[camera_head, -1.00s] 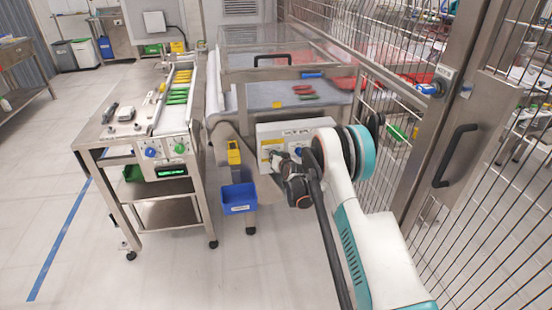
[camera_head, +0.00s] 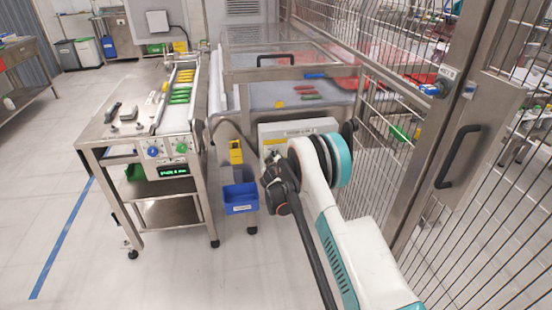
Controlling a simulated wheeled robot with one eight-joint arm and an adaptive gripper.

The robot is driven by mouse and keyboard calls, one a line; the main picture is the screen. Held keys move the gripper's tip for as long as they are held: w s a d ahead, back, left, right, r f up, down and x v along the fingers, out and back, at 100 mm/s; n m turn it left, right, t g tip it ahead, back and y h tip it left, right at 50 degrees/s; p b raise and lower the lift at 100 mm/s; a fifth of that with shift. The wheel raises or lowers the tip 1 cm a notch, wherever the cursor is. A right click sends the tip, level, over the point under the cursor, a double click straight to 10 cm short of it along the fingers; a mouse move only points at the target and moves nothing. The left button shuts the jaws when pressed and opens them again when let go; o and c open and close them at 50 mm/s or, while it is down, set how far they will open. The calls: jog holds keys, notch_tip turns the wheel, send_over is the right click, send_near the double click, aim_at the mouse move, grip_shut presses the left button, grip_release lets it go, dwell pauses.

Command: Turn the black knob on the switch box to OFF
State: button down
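The switch box (camera_head: 292,128) is a pale grey box below the clear-covered conveyor, at the centre of the head view. My arm covers most of its front. My gripper (camera_head: 271,157) is at the box's left front side, small and dark, largely hidden by my wrist. The black knob cannot be made out. I cannot tell whether the gripper touches the knob or whether its fingers are open or shut.
A metal cage door with a black handle (camera_head: 457,157) stands close on the right. A blue bin (camera_head: 239,199) hangs left of my wrist, under a yellow device (camera_head: 236,152). A steel conveyor cart (camera_head: 167,190) stands further left. Open floor lies in front.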

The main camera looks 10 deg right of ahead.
jog(key=shift+w+a+n+h, duration=0.1)
jog(key=shift+n+h, duration=0.2)
jog(key=shift+n, duration=0.4)
jog(key=c, duration=1.6)
grip_release()
jog(key=shift+f, duration=0.1)
jog(key=v, duration=1.2)
jog(key=shift+f, duration=0.15)
